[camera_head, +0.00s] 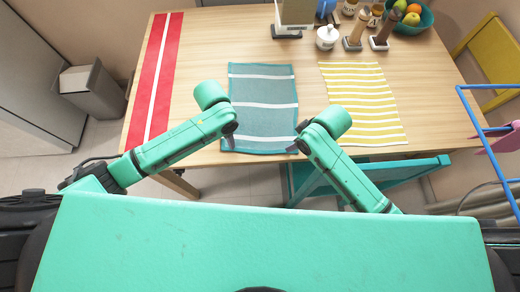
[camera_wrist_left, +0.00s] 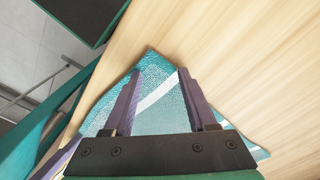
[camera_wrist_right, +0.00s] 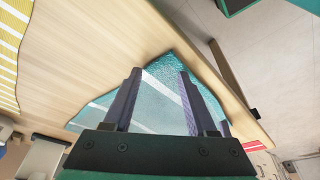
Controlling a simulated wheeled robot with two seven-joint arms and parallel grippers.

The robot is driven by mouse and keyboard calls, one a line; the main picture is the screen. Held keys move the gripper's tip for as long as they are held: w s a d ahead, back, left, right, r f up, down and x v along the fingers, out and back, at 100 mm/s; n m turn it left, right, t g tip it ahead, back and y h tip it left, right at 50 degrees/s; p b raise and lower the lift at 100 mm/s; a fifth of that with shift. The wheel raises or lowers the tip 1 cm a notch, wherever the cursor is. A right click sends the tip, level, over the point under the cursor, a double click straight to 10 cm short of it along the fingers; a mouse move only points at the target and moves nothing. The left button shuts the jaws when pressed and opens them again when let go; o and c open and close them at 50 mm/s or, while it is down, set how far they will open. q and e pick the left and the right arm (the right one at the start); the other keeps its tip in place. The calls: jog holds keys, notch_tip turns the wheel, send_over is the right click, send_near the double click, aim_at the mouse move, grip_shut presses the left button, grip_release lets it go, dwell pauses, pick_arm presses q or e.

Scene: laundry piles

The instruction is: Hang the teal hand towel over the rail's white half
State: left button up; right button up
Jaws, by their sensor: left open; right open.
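The teal hand towel (camera_head: 263,100), with white stripes, lies flat on the wooden table between a red cloth and a yellow cloth. My left gripper (camera_head: 230,142) is at its near left corner. In the left wrist view the open left fingers (camera_wrist_left: 160,76) straddle a corner of the towel (camera_wrist_left: 155,118). My right gripper (camera_head: 295,147) is at the near right corner. In the right wrist view its open fingers (camera_wrist_right: 160,76) straddle that corner of the towel (camera_wrist_right: 160,110). A blue rail frame (camera_head: 476,112) stands at the right; I cannot make out a white half.
A red cloth with a white stripe (camera_head: 157,75) and a yellow striped cloth (camera_head: 360,105) flank the towel. A fruit bowl (camera_head: 410,20), a white jar (camera_head: 327,37) and other items stand at the back. A pink cloth (camera_head: 507,138) hangs at the frame. A teal chair (camera_head: 390,177) is by the near edge.

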pick_arm(q)
jog(key=shift+s, duration=0.15)
pick_arm(e)
jog(key=shift+s, duration=0.1)
pick_arm(q)
jog(key=shift+f+b, duration=0.2)
jog(key=shift+b, duration=0.1)
pick_arm(e)
jog(key=shift+a+f, duration=0.1)
jog(key=shift+f, duration=0.1)
pick_arm(q)
grip_shut()
pick_arm(e)
jog(key=c, duration=0.9)
pick_arm(q)
jog(key=shift+a, duration=0.1)
pick_arm(e)
grip_shut()
pick_arm(q)
jog(key=shift+r, duration=0.15)
